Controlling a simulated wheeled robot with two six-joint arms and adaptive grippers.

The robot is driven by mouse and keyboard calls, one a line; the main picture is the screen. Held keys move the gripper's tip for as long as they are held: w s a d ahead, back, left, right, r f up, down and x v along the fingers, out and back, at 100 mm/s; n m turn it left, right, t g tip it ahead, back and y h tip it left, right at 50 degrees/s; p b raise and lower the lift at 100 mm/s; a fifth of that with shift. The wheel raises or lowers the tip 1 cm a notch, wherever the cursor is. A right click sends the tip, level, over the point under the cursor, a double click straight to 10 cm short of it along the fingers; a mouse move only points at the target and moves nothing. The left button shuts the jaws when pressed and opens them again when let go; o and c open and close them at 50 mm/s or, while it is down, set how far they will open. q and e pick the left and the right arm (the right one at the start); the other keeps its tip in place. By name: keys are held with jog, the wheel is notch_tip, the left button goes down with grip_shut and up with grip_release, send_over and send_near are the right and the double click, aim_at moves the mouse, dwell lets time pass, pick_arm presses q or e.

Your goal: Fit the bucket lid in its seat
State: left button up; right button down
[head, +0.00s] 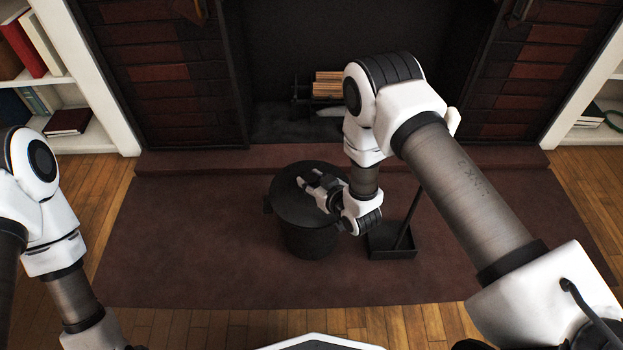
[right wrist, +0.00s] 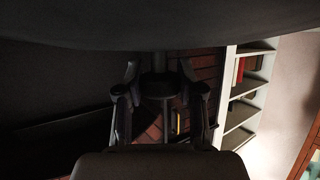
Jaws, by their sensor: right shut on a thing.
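The round black bucket lid (head: 288,205) lies level over the dark bucket (head: 311,243) on the hearth in the head view. I cannot tell whether the lid rests in its seat or sits just above the rim. My right gripper (head: 311,184) reaches in from the right over the lid and is shut on its knob. In the right wrist view, the lid (right wrist: 160,25) fills the top as a broad dark disc, and the fingers (right wrist: 158,80) close around its short stem. The fingers hide part of the lid. My left arm is at the left edge; its gripper is out of view.
A black shovel-like tool with an upright handle (head: 390,246) stands just right of the bucket. The fireplace with logs (head: 328,87) is behind. The hearth slab (head: 180,230) is clear to the left. Bookshelves (head: 70,95) stand at the left.

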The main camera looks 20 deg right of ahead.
jog(key=shift+f+b, duration=0.4)
jog(key=shift+f, duration=0.4)
jog(key=shift+r, duration=0.1)
jog(key=c, duration=0.6)
grip_release()
jog(key=shift+c, duration=0.2)
jog(key=shift+s, duration=0.1)
jog(key=v, duration=1.1)
jog(key=shift+s+r, duration=0.15)
jog(key=shift+s, duration=0.2)
